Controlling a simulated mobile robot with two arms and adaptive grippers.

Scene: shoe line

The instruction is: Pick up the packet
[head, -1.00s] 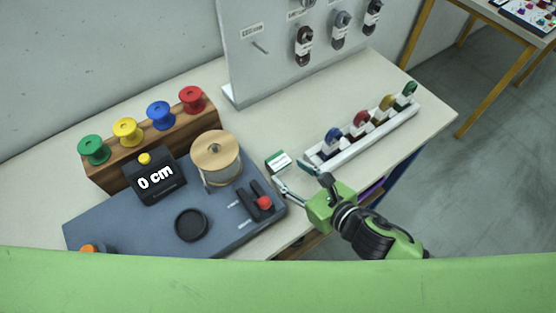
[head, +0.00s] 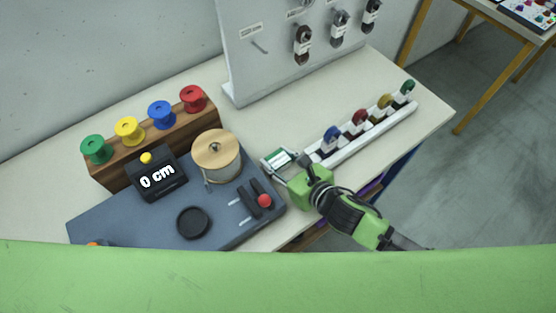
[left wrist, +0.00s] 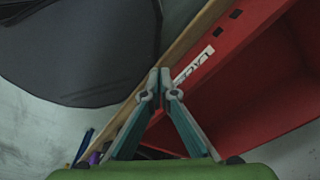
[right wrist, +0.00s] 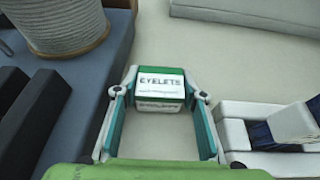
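The packet is a small green and white box labelled EYELETS (right wrist: 160,92), lying on the pale bench top in the right wrist view. In the head view the packet (head: 278,158) is between the spool base and the white rack. My right gripper (right wrist: 163,84) is open, with one finger on each side of the packet; whether either finger touches it is unclear. In the head view my right gripper (head: 279,163) partly surrounds the packet. My left gripper (left wrist: 159,78) is shut and empty, away from the packet, and does not show in the head view.
Left of the packet are the blue-grey base (head: 150,212) and a cord spool (head: 216,155). Right of it is a white rack (head: 372,142) with several coloured coils. Behind stands a pegboard (head: 262,75). A red shelf (left wrist: 240,85) is near my left gripper.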

